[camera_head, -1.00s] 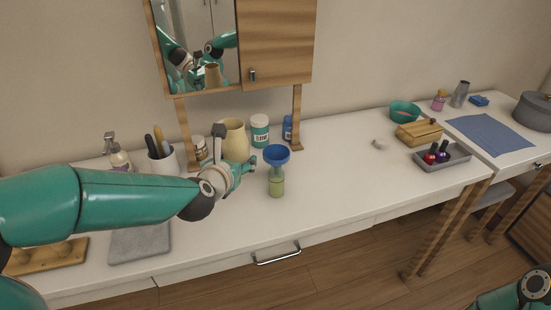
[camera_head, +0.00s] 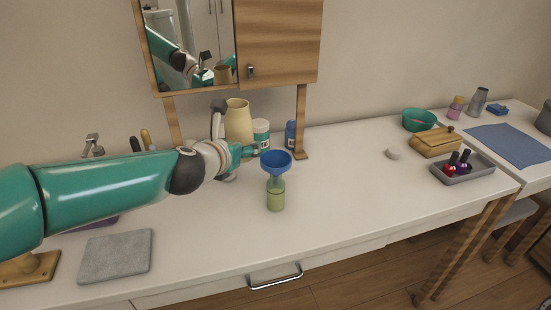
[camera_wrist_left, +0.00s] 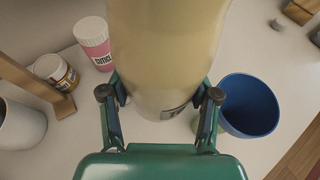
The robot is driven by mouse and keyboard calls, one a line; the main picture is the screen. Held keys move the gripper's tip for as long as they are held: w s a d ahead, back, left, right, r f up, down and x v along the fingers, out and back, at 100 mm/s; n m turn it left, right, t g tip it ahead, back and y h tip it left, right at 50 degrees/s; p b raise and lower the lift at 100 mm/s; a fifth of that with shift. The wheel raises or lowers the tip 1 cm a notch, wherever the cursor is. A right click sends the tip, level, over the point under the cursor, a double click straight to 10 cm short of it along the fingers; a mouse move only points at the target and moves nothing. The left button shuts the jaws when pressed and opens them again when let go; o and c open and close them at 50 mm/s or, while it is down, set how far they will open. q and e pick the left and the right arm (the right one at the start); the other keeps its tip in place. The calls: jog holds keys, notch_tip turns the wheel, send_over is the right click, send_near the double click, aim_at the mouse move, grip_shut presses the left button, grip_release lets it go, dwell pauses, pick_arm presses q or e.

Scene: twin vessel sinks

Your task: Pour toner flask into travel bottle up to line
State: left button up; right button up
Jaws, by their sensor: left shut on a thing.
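The toner flask (camera_head: 238,119) is a beige, roughly upright vessel, and its body fills the middle of the left wrist view (camera_wrist_left: 165,50). My left gripper (camera_head: 243,152) is shut around its lower part and hides its base in the head view. The travel bottle (camera_head: 276,197) stands upright on the counter, clear with greenish contents. A blue funnel (camera_head: 276,160) sits in its mouth and also shows in the left wrist view (camera_wrist_left: 248,105). The flask is left of and behind the funnel, with its rim higher. My right gripper is out of view.
A white jar (camera_head: 261,133) and a blue bottle (camera_head: 290,134) stand behind the funnel. A mirror cabinet (camera_head: 277,40) hangs above. A grey mat (camera_head: 115,256) lies at left, a grey tray (camera_head: 480,174) at right. The counter right of the bottle is clear.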

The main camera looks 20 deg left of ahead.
aim_at(240, 139)
pick_arm(q)
jog(key=shift+r+m, duration=0.2)
jog(key=shift+m, duration=0.1)
jog(key=shift+r+m+y+p, duration=0.2)
jog(key=shift+m+y+p, duration=0.2)
jog(key=shift+y+p, duration=0.1)
notch_tip(240, 139, up, 2)
jog(key=shift+d+r+m+t+y+p, duration=0.1)
jog(key=shift+m+t+y+p, duration=0.3)
jog(key=shift+m+p, duration=0.55)
jog(key=shift+s+d+m+t+y+p, duration=0.1)
jog(key=shift+d+m+t+y+p, duration=0.3)
jog(key=shift+m+y+p, duration=0.45)
jog(key=shift+a+f, duration=0.1)
jog(key=shift+f, duration=0.1)
jog(key=shift+a+f+m+t, duration=0.2)
jog(key=shift+f+m+t, duration=0.1)
jog(key=shift+m, duration=0.5)
jog(key=shift+a+f+m+y, duration=0.35)
jog(key=shift+f+m, duration=0.25)
jog(key=shift+f, duration=0.1)
